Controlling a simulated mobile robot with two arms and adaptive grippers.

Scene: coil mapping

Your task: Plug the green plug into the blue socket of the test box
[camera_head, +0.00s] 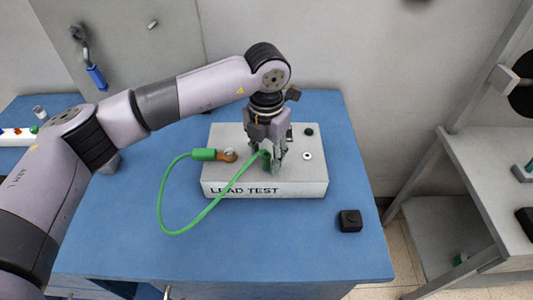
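The test box (225,189) is a white box marked "LEAD TEST" on the blue table. My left gripper (274,163) points down over the middle of its top. It appears shut on the green plug (266,159), which is upright and partly covered by the fingers; whether its tip is in a socket cannot be told. A green cable (163,205) loops from it to a green connector (204,154) with a copper-coloured ring end at the box's left. A black socket (308,132) and a white-ringed socket (307,156) show on the right. No blue socket is visible; the gripper hides part of the top.
A small black block (349,221) lies on the blue table (290,245) at the front right. A white strip with coloured parts (17,135) is at the far left. A blue-handled tool (96,77) hangs on the back wall. A grey shelf (480,160) stands at the right.

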